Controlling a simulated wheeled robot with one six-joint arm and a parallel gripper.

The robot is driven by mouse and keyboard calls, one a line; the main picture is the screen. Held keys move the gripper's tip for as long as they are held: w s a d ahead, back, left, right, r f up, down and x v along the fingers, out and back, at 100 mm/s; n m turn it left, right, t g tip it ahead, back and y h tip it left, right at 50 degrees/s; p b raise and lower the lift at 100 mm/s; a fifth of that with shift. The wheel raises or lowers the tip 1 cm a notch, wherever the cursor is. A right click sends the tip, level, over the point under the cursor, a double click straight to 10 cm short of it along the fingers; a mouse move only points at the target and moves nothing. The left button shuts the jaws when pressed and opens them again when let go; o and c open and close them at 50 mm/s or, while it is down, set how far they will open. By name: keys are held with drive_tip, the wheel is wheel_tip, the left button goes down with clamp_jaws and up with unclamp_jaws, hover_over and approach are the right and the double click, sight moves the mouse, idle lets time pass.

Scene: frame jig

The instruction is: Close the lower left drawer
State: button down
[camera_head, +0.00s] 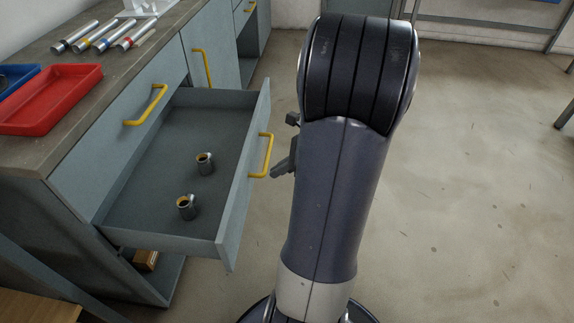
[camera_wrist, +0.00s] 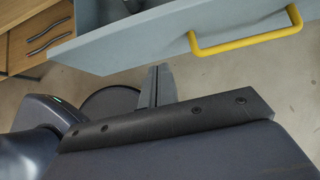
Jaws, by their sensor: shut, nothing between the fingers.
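The lower left drawer (camera_head: 150,220) is pulled well out of the grey-blue cabinet in the head view. Its yellow handle (camera_head: 263,156) is on the front panel, and the handle also shows in the wrist view (camera_wrist: 247,42). My gripper (camera_head: 279,172) is mostly hidden behind my arm in the head view, just right of the drawer handle. In the wrist view the gripper (camera_wrist: 158,76) is shut and empty, below and left of the handle, apart from it.
Above the open drawer is a shut drawer with a yellow handle (camera_head: 146,104). The worktop (camera_head: 50,150) holds a red tray (camera_head: 50,98), a blue tray (camera_head: 15,78) and several metal cylinders. A wooden-topped piece (camera_head: 35,308) is at lower left. The floor to the right is clear.

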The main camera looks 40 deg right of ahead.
sight(242, 179)
drive_tip(key=shift+w+a+f+b, duration=0.25)
drive_tip(key=shift+w+a+f, duration=0.25)
drive_tip(key=shift+w+a, duration=0.35)
drive_tip(key=shift+w+a+f+b, duration=0.25)
drive_tip(key=shift+w+a+f, duration=0.25)
drive_tip(key=shift+w+a, duration=0.35)
drive_tip(key=shift+w+a+f+b, duration=0.25)
drive_tip(key=shift+w+a+f, duration=0.3)
drive_tip(key=shift+w, duration=0.45)
drive_tip(key=shift+a, duration=0.1)
drive_tip(key=shift+w+a, duration=0.3)
drive_tip(key=w+a+p, duration=0.7)
drive_tip(key=w+a, duration=1.3)
drive_tip(key=w, duration=0.4)
drive_tip(key=shift+a+r+p, duration=0.15)
drive_tip(key=shift+a+p, duration=0.1)
drive_tip(key=shift+p, duration=0.1)
drive_tip(key=shift+w, duration=0.1)
